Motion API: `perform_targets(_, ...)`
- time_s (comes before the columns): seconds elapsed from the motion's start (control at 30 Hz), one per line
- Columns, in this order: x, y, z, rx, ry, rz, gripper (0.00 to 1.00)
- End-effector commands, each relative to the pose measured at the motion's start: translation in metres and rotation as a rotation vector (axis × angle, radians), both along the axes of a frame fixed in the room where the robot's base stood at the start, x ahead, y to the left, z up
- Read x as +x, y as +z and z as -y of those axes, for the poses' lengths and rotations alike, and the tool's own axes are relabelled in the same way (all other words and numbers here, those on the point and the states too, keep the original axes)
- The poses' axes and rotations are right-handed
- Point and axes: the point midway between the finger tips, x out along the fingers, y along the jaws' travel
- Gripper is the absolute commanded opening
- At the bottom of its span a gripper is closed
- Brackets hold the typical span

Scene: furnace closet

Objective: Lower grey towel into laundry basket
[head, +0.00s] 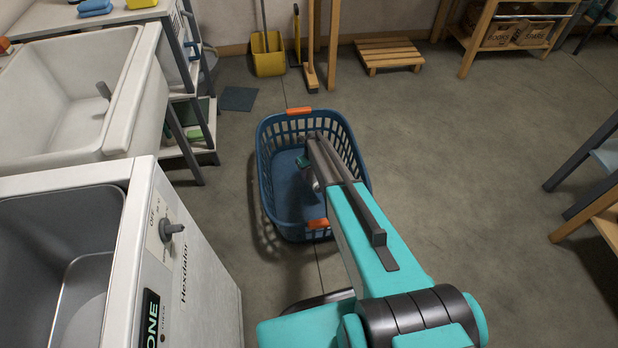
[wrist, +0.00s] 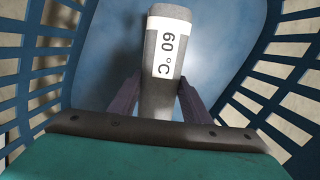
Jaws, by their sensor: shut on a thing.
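The blue laundry basket (head: 282,215) with orange handles stands on the floor in the middle of the head view. My arm reaches down into it, and my gripper is mostly hidden behind the arm there. In the wrist view my gripper (wrist: 158,98) is shut on the grey towel (wrist: 157,90), one dark finger on each side of it. I cannot tell whether the towel touches that floor.
A white machine (head: 200,265) and a white sink (head: 75,90) stand left of the basket. A yellow bucket (head: 267,58), a broom and a wooden pallet (head: 388,53) are at the back wall. The floor right of the basket is clear.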

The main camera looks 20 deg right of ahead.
Motion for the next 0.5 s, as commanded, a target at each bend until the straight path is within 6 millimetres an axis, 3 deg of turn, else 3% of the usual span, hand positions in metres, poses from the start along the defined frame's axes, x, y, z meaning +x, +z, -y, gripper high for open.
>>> perform_targets(0.5,0.000,-0.018,0.000,0.000,0.000,0.000,0.16)
